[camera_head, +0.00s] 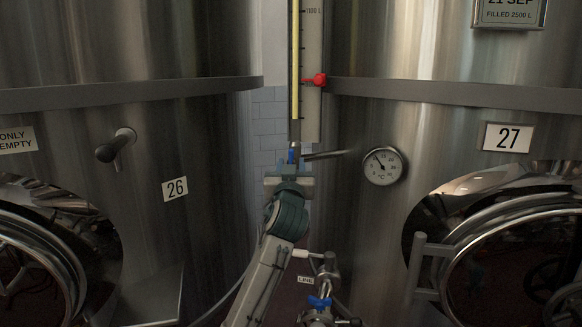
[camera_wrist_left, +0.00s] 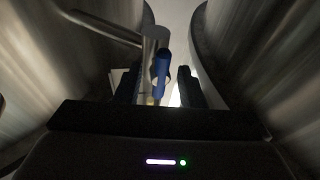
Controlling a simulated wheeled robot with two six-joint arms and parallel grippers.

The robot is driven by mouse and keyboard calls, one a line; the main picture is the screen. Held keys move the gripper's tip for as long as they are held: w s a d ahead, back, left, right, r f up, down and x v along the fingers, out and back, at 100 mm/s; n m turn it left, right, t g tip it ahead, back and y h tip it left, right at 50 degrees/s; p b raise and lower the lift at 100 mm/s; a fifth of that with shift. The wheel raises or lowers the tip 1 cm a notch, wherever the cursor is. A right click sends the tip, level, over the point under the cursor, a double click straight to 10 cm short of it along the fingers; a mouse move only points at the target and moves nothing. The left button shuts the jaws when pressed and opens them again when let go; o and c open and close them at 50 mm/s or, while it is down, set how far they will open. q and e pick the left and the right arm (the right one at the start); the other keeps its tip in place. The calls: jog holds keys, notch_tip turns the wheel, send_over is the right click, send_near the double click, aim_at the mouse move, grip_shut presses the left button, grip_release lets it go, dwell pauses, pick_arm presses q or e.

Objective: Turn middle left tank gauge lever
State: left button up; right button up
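The tank gauge is a tall yellow sight tube (camera_head: 296,62) between tanks 26 and 27. Its small blue lever (camera_head: 292,154) is at the foot of the tube, beside a metal pipe running to tank 27. My left gripper (camera_head: 288,170) is just below the lever and partly overlaps it. In the left wrist view the blue lever (camera_wrist_left: 162,66) hangs in line with the gap between the two dark fingers of my left gripper (camera_wrist_left: 157,88). The fingers are apart; I cannot tell whether either touches the lever. My right gripper is not in view.
Steel tank 26 (camera_head: 165,130) curves close on the left and tank 27 (camera_head: 440,130) on the right, leaving a narrow gap. A dial thermometer (camera_head: 382,166) sticks out to the right. Another blue-handled valve (camera_head: 319,302) stands low beside my left arm.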

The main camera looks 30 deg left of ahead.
pick_arm(q)
jog(key=shift+s, duration=0.1)
